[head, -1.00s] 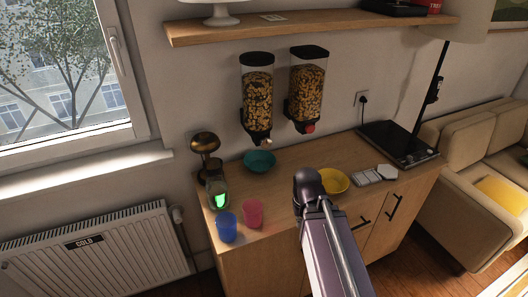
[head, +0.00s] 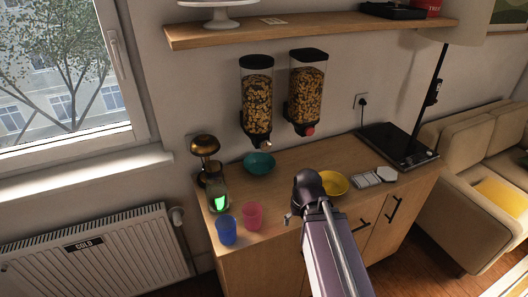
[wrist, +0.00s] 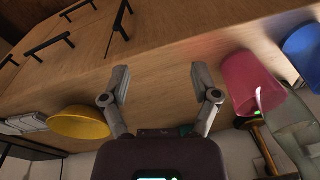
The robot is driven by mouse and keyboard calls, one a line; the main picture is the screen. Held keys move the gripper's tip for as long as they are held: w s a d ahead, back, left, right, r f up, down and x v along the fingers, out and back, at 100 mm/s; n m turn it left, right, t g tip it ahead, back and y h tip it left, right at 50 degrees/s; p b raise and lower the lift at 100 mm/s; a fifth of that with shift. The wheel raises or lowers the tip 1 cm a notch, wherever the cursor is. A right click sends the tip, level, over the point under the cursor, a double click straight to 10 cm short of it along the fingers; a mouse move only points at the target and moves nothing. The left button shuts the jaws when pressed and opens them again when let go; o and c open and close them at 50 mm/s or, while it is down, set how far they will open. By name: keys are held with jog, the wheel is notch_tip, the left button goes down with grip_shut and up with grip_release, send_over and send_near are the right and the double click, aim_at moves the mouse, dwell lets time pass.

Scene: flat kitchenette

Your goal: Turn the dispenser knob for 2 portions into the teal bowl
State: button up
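Two cereal dispensers hang on the wall in the head view. The left dispenser (head: 257,98) has a pale knob (head: 267,143) at its base; the right dispenser (head: 306,92) has a red knob (head: 309,130). The teal bowl (head: 259,164) stands on the counter below the left dispenser; its inside looks empty. My gripper (wrist: 158,72) is open, with nothing between its fingers in the wrist view. In the head view my arm hides most of it; one finger (head: 289,216) shows over the counter's front, well below and right of the teal bowl.
A hob (head: 398,145) and white tiles (head: 373,177) lie right.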

jog(key=w+a+r+n+t+y+p, duration=0.2)
jog(key=w+a+r+t+y, duration=0.3)
jog(key=w, duration=0.4)
jog(key=t+p, duration=0.2)
jog(key=t, duration=0.5)
send_near(267, 145)
jog(key=s+r, duration=0.1)
jog(key=s, duration=0.2)
jog(key=shift+w+d+r, duration=0.15)
jog(key=shift+d+r, duration=0.1)
jog(key=shift+d, duration=0.2)
jog(key=b+x, duration=0.2)
jog(key=x, duration=0.5)
jog(key=b+x, duration=0.3)
jog(key=x, duration=0.3)
jog(key=shift+w+f, duration=0.3)
jog(key=shift+f, duration=0.1)
jog(key=c, duration=1.1)
